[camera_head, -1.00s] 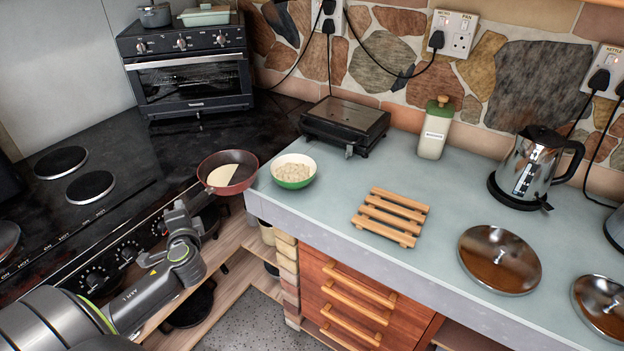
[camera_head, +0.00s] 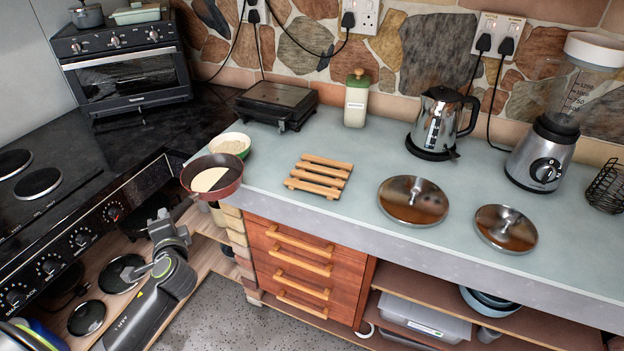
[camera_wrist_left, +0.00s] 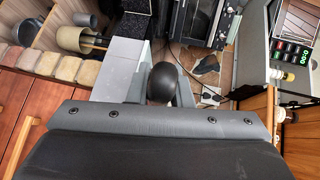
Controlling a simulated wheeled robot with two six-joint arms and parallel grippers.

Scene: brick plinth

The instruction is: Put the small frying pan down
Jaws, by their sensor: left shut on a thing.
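The small frying pan (camera_head: 228,184) is reddish outside and dark inside, with a pale half-round piece of food (camera_head: 208,179) in it. It appears held near the left front corner of the worktop, overlapping the bowl in the picture; I cannot tell whether it touches the worktop. My left gripper (camera_head: 183,213) is shut on its handle, below and left of the pan. In the left wrist view, a dark rounded handle end (camera_wrist_left: 166,84) shows between the fingers; the pan itself is hidden there. My right gripper is out of view.
A green-white bowl (camera_head: 231,144) stands just behind the pan. A slatted wooden trivet (camera_head: 320,176) lies to the right, with clear worktop around it. Two metal lids (camera_head: 413,201) lie further right. A black grill (camera_head: 276,104) stands behind, and the hob (camera_head: 60,190) is at left.

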